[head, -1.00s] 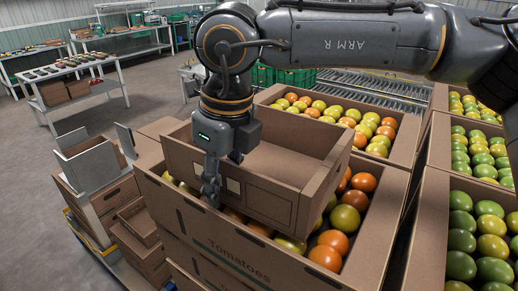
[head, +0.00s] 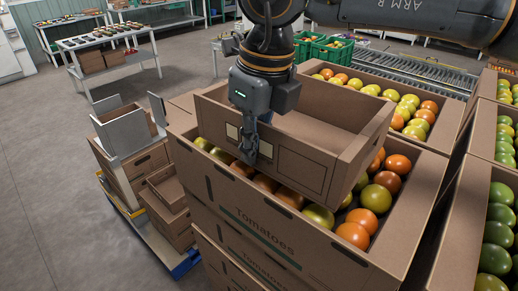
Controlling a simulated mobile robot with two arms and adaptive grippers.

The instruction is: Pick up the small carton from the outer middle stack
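The small carton (head: 300,180) is an open, empty brown box with pale patches on its near wall. It is over a large carton marked Tomatoes (head: 235,205), with red, orange and green tomatoes showing around it. Whether it touches them I cannot tell. My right gripper (head: 250,150) points down at the near wall of the small carton. One finger lies against the outer face; the other is hidden behind the wall, and the gripper appears shut on it. My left gripper is not in view.
More full tomato cartons (head: 440,140) stand behind and at the right, near a roller conveyor (head: 420,68). The floor (head: 50,180) farther left is clear.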

